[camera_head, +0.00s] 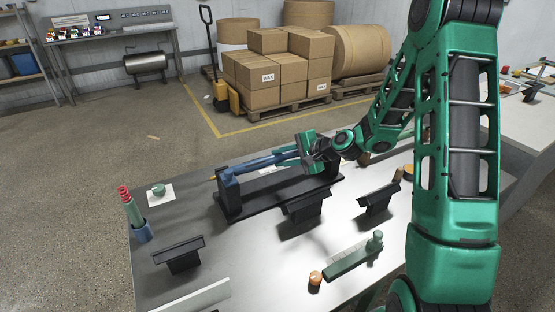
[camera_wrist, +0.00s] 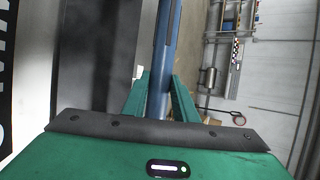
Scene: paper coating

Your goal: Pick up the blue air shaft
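The blue air shaft (camera_head: 262,162) lies nearly level across a black stand (camera_head: 285,192) on the table. Its left end sits at the stand's left upright. My gripper (camera_head: 290,155) is at the shaft's right part in the head view, with its green fingers around it. In the wrist view the shaft (camera_wrist: 166,40) runs between the two fingers of my gripper (camera_wrist: 160,85), one on each side. The fingers are very close to the shaft, but I cannot tell whether they press on it. The shaft's right end is hidden behind my gripper.
Several black holders (camera_head: 180,253) stand along the table (camera_head: 240,255). A green tool (camera_head: 352,258) and an orange roll (camera_head: 315,278) lie in front. Stacked boxes (camera_head: 280,65) stand beyond.

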